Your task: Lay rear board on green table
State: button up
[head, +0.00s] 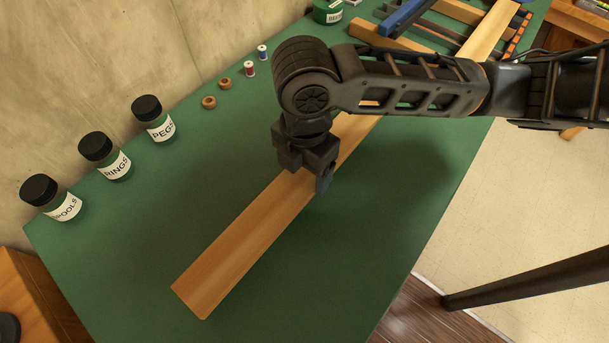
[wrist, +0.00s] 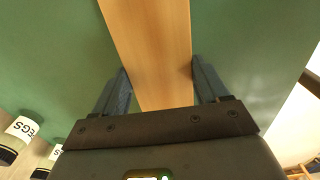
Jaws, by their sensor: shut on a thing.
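A long wooden board (head: 236,245) lies diagonally over the green table (head: 130,255) in the head view, from the lower left up toward the right under my arm. My gripper (head: 318,186) is shut on the board near its middle. In the wrist view the board (wrist: 152,50) runs between the two fingers of my gripper (wrist: 160,85), against the green table top (wrist: 240,50). My arm hides part of the board. I cannot tell whether the board touches the table or is held just above it.
Several labelled jars, among them the PEGS jar (head: 153,118), stand along the wall edge. Small wooden rings (head: 209,102) and a red spool (head: 250,68) sit near them. A rack with boards (head: 405,20) is at the back right. The table's right edge drops to the floor.

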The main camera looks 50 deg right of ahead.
aim_at(305, 174)
jog(key=shift+f, duration=2)
jog(key=shift+f, duration=0.1)
jog(key=o, duration=1.4)
